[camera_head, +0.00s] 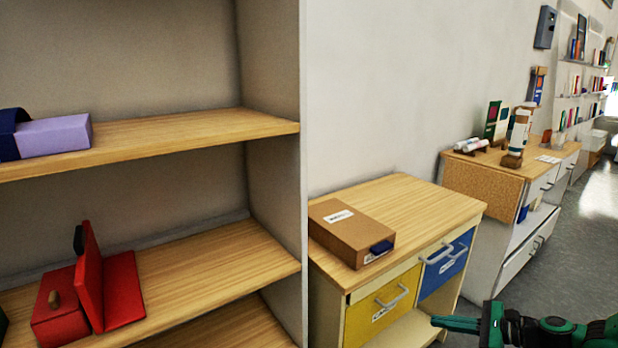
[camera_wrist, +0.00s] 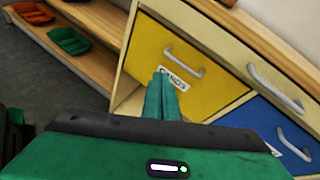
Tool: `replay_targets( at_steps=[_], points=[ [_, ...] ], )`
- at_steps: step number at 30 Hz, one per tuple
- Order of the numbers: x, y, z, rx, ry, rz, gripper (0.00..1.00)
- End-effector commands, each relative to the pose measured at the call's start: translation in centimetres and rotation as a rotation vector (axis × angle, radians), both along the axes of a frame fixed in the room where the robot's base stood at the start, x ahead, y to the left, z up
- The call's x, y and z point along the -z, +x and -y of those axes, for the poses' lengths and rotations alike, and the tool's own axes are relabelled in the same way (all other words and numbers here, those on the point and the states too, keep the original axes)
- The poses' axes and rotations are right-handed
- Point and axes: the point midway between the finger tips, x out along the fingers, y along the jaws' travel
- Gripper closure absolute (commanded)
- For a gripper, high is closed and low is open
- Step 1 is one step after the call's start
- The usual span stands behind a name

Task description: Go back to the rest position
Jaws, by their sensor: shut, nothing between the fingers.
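My gripper (camera_head: 436,322) is at the bottom right of the head view, green, with its fingers pointing left. It is shut and empty, in front of the small cabinet (camera_head: 464,213). In the wrist view its closed fingertips (camera_wrist: 162,76) appear against the yellow drawer (camera_wrist: 182,65), which has a grey handle and a label. The blue drawer (camera_wrist: 270,135) is to its right. Both drawers look closed. Whether the fingers touch the cabinet I cannot tell.
A cardboard box (camera_head: 350,232) lies on the cabinet top. At left, a wooden shelf unit (camera_head: 225,130) holds a lilac box (camera_head: 55,137) and a red object (camera_head: 95,290). Another cabinet (camera_head: 478,178) stands farther back. Grey floor (camera_head: 585,215) is open at right. Trays (camera_wrist: 68,40) sit on a low shelf.

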Motion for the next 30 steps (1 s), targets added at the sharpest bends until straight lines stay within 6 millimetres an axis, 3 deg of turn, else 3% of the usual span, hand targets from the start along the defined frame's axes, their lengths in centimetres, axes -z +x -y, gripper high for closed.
replay_targets(
  at_steps=[6, 14, 20, 30],
  points=[
    [0.9, -4.4, -1.1, -0.257, -0.287, -0.030, 1.00],
    [-0.3, -9.3, 0.3, -0.528, -0.582, -0.058, 1.00],
    [-3.0, -12.6, 1.9, -0.708, -0.774, -0.074, 1.00],
    [-10.0, -18.0, 4.3, -0.944, -1.036, -0.083, 1.00]
  ],
)
